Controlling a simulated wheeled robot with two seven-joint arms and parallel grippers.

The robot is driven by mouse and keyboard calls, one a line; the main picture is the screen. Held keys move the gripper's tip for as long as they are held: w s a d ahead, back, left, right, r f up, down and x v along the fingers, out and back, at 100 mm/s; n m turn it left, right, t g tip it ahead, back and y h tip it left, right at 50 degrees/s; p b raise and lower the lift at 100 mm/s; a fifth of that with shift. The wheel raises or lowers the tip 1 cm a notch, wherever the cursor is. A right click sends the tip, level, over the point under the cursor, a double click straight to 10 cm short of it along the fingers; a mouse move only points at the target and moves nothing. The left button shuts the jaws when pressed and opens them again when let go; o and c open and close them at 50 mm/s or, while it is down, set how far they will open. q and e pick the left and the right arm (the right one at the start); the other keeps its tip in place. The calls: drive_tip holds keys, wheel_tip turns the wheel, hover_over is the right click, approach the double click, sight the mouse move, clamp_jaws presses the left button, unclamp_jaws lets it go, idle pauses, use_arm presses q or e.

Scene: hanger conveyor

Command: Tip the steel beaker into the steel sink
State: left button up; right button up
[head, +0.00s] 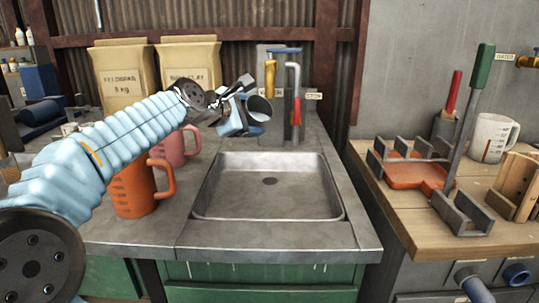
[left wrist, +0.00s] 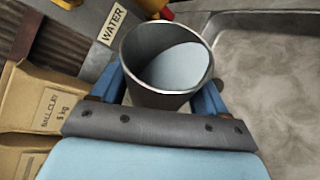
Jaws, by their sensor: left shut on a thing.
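The steel beaker (head: 260,107) is held in my left gripper (head: 238,114) above the back left part of the sink. In the head view its mouth shows as a dark oval, and the beaker looks tilted. In the left wrist view the beaker (left wrist: 165,95) sits between the two blue fingers, with its mouth open to the camera. A pale blue-grey area shows inside; I cannot tell whether it is liquid or a reflection. The steel sink (head: 204,190) is an empty-looking basin with a dark drain. It also shows in the left wrist view (left wrist: 275,80). My right gripper is out of view.
An orange jug (head: 133,192) and a pink jug (head: 172,148) stand left of the sink. Taps with yellow (head: 270,78) and red (head: 296,110) parts rise behind it. A wooden bench (head: 405,215) with racks and a white jug (head: 491,138) is at the right.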

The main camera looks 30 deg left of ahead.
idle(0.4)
use_arm(q)
drive_tip(key=shift+m+b, duration=0.3)
drive_tip(key=shift+m, duration=0.1)
drive_tip(key=shift+d+f+m+t+y+b, duration=0.15)
drive_tip(key=shift+m+t+y+b, duration=0.15)
drive_tip(key=shift+m+y+b, duration=0.15)
idle(0.7)
drive_tip(key=shift+m, duration=0.35)
drive_tip(key=shift+f+y+b, duration=0.1)
drive_tip(key=shift+y+b, duration=0.15)
drive_tip(key=shift+b, duration=0.1)
drive_tip(key=shift+d+f+m+t+b, duration=0.1)
drive_tip(key=shift+f+m+t+b, duration=0.05)
drive_tip(key=shift+m+t+b, duration=0.2)
drive_tip(key=shift+m, duration=0.25)
idle(0.7)
drive_tip(key=shift+s+d+f+m+y+b, duration=0.1)
drive_tip(key=shift+f+m+y+b, duration=0.05)
drive_tip(key=shift+m+y+b, duration=0.2)
